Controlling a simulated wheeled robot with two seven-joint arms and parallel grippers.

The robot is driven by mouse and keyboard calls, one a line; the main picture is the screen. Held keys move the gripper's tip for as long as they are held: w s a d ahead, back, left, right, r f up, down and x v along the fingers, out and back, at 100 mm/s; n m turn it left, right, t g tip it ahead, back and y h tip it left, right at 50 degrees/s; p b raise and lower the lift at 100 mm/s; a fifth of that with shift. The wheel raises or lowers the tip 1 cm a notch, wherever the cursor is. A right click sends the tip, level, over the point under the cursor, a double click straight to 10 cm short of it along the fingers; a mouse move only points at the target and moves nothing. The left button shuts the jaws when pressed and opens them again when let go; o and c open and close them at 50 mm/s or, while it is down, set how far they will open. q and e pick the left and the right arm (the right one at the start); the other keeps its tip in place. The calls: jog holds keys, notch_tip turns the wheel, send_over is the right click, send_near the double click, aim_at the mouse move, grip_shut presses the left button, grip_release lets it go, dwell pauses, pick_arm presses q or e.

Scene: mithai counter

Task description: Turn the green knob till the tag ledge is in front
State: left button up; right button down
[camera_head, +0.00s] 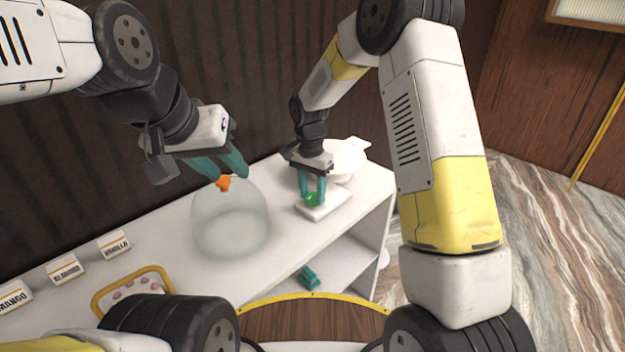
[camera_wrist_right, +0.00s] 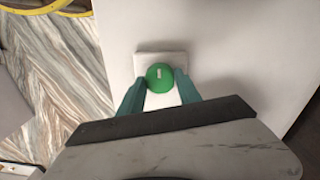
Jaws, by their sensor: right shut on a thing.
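The green knob (camera_head: 312,199) stands on a white square block (camera_head: 331,207) on the counter. It also shows in the right wrist view (camera_wrist_right: 159,77), with a pale mark on its top. My right gripper (camera_head: 313,190) is shut on the knob, one teal finger on each side. Behind the block is a round white stand (camera_head: 346,158), partly hidden by my right gripper. A small white tab (camera_head: 359,143), perhaps the tag ledge, juts from its back right side. My left gripper (camera_head: 226,172) is open, its fingers by the orange knob (camera_head: 223,184) of a glass dome (camera_head: 230,222).
The white counter (camera_head: 170,235) carries a yellow-rimmed tray (camera_head: 130,287) of sweets and name signs (camera_head: 66,269) at the left. A teal object (camera_head: 308,277) lies on the shelf below. A dark ribbed wall (camera_head: 230,70) rises behind.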

jog(key=n, duration=0.8)
jog(key=shift+n, duration=0.3)
jog(key=n, duration=0.4)
jog(key=shift+n+t, duration=0.4)
jog(key=shift+n, duration=2.1)
jog(key=c, duration=0.8)
grip_release()
jog(key=shift+c, duration=0.2)
jog(key=shift+s, duration=0.1)
